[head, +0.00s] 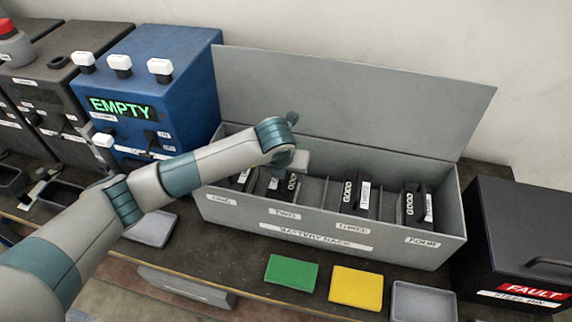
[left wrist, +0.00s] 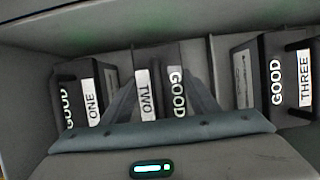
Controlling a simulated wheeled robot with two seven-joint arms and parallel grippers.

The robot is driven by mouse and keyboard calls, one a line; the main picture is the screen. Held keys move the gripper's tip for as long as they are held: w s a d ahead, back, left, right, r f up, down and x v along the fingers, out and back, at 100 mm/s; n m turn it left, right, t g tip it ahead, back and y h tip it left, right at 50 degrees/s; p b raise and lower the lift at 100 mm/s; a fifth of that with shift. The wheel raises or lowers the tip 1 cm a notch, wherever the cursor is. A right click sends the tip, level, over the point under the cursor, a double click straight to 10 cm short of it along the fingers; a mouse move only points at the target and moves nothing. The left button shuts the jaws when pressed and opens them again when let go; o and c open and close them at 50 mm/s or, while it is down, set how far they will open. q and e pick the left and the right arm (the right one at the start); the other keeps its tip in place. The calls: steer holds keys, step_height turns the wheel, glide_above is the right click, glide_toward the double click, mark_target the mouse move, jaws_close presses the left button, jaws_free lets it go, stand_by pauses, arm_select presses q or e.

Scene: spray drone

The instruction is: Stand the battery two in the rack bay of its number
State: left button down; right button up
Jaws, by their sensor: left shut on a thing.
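Battery two (left wrist: 160,85), dark with a white TWO label and the word GOOD, is between the fingers of my left gripper (left wrist: 163,95). In the head view battery two (head: 282,184) is upright inside bay TWO of the grey battery rack (head: 335,243), under my left gripper (head: 291,166). My left gripper is shut on it from above. I cannot tell whether its base touches the bay floor. Battery one (left wrist: 88,98) stands to its left and battery three (left wrist: 270,80) to its right. My right gripper is out of view.
Battery four (head: 418,206) stands in bay FOUR. The rack's raised lid (head: 350,100) is behind. A blue box reading EMPTY (head: 150,85) stands left, a black FAULT box (head: 520,240) right. Green (head: 291,272) and yellow (head: 356,288) pads lie in front.

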arm_select(q)
steer(key=shift+w+d, duration=0.1)
stand_by(0.3)
steer(key=c, duration=0.7)
jaws_free()
steer(key=shift+f, duration=0.1)
steer(key=shift+s, duration=0.2)
steer(key=shift+s+r+b, duration=0.15)
steer(key=shift+r+b, duration=0.3)
steer(key=shift+r, duration=0.15)
steer(key=b+v, duration=0.4)
steer(key=v, duration=0.6)
steer(key=shift+s, duration=0.1)
steer(key=shift+s+r, duration=0.1)
steer(key=shift+r, duration=0.35)
